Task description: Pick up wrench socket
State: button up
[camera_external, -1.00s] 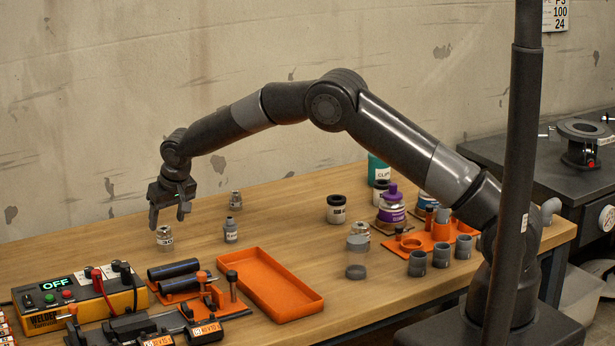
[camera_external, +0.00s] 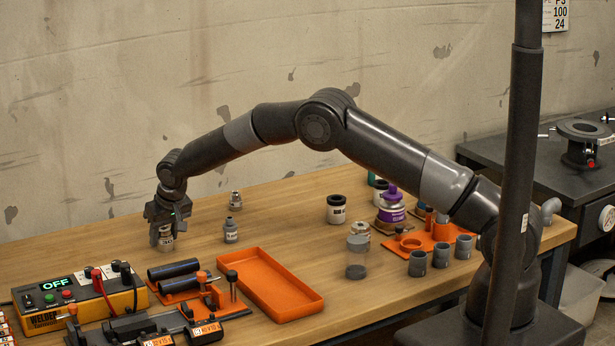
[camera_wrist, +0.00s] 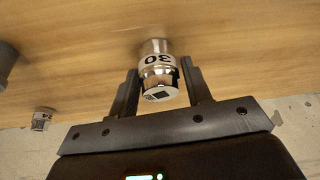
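A shiny metal wrench socket (camera_external: 166,245) with a light label band stands upright on the table, under my gripper. In the wrist view the same socket (camera_wrist: 158,72) shows a label reading 30, and it sits between my two fingers. My gripper (camera_external: 166,232) is low over it, fingers pointing down. The socket's upper part is hidden by my fingers in the external view.
A grey labelled socket (camera_external: 231,232) and a smaller metal one (camera_external: 236,200) stand to the right. An orange tray (camera_external: 318,303), black pipes on an orange holder (camera_external: 190,283) and the welder box (camera_external: 60,315) lie in front. Bare wood (camera_external: 290,215) lies to the right.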

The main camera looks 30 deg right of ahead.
jog(key=c, duration=0.7)
jog(key=shift+c, duration=0.2)
